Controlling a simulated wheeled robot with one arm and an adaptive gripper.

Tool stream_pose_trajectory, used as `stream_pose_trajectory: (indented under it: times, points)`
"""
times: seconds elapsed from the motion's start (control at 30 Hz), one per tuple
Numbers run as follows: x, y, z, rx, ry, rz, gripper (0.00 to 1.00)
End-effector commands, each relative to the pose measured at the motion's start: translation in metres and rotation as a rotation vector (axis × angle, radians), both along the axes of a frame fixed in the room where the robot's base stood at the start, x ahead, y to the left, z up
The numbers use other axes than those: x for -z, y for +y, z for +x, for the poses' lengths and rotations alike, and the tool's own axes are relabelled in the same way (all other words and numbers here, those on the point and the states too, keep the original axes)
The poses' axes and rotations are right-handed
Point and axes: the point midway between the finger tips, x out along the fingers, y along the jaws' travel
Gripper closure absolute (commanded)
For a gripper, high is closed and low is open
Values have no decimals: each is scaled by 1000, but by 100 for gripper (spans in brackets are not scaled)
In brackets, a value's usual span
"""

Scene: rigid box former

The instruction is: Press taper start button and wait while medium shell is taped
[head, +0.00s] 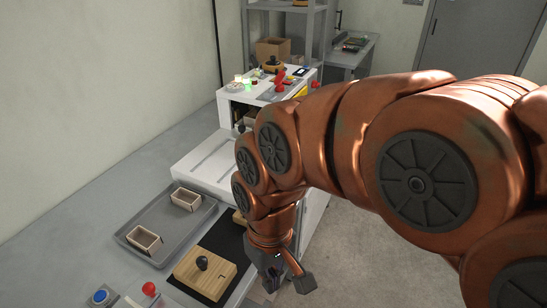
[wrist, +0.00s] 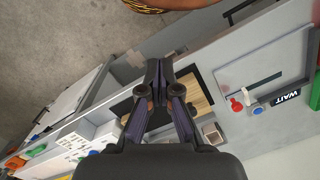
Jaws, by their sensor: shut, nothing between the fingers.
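My gripper (head: 272,276) is shut and empty, hanging over the bench front near the wooden block; its fingers meet in the wrist view (wrist: 158,72). A blue round button (head: 100,297) sits at the lower left of the head view, and it also shows in the wrist view (wrist: 258,111), apart from my fingers. A white machine (head: 232,112) with a lit green lamp (head: 247,86) and a red lever stands farther back. Which control is the taper start button is not clear. Two open box shells, one nearer (head: 145,239) and one farther (head: 186,199), sit in a grey tray; neither is clearly the medium one.
A wooden block with a black knob (head: 202,263) lies on a black mat. A red-knobbed lever (head: 149,289) stands beside the blue button. The wrist view shows a WAIT sign (wrist: 286,97). Shelves with a cardboard box (head: 272,49) stand behind. Floor is clear at right.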

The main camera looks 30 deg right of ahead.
Motion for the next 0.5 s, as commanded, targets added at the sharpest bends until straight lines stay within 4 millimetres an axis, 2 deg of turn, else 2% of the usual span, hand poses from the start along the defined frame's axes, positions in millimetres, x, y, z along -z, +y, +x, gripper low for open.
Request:
stream_pose_trajectory:
  times: [0.03, 0.27, 0.37, 0.5]
  points:
    - [-5, 4, 22, -9, -32, 24, 100]
    - [-31, 14, 140, 4, -221, 164, 100]
    - [-41, 8, 191, 38, -305, 224, 100]
    - [-52, -16, 261, 119, -419, 295, 100]
